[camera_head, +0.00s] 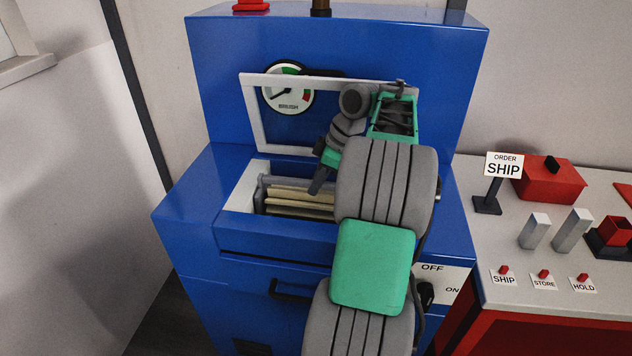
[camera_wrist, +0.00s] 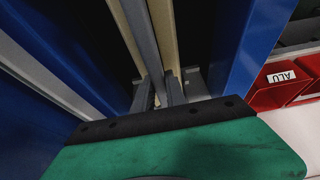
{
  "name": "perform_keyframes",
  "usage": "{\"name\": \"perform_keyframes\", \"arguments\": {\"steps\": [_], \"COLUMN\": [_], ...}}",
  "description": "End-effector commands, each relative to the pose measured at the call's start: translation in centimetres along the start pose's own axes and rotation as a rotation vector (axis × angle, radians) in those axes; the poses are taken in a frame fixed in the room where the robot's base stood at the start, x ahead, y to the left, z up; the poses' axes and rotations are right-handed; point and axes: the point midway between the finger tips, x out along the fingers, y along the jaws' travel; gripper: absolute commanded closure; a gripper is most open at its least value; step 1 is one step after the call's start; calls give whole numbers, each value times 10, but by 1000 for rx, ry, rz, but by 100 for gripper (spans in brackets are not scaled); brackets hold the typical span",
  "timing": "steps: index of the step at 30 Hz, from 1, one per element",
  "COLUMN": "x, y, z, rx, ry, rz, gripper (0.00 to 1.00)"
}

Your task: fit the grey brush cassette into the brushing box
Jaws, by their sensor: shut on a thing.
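The brushing box is the blue machine (camera_head: 232,178) with an open rectangular mouth in its top. The grey brush cassette (camera_head: 262,188), with long cream brush bars, lies in that mouth; its right end is hidden behind my arm. I cannot tell whether it sits fully down. My gripper (camera_head: 316,188) reaches down into the mouth at the cassette's right part. In the wrist view, my gripper (camera_wrist: 160,92) is shut on the cassette's grey bar (camera_wrist: 140,32), which runs away between cream bars.
A pale-framed raised lid (camera_head: 252,115) stands behind the mouth, with a round gauge (camera_head: 288,88) behind it. An OFF/ON switch (camera_head: 426,292) is at the front right. A side table (camera_head: 520,275) holds red boxes, metal blocks and a SHIP sign (camera_head: 504,165).

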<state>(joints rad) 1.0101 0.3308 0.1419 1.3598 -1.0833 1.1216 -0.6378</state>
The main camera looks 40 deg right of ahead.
Motion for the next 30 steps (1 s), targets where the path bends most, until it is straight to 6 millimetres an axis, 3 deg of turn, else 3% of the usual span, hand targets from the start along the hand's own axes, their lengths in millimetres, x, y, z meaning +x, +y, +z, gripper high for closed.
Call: {"name": "perform_keyframes", "arguments": {"steps": [8, 20, 21, 30], "x": [23, 26, 26, 27], "y": [0, 0, 0, 0], "z": [10, 11, 11, 11], "rx": [-1, 0, -1, 0], "ry": [0, 0, 0, 0], "rz": [1, 1, 1, 0], "gripper": [100, 100, 82, 58]}}
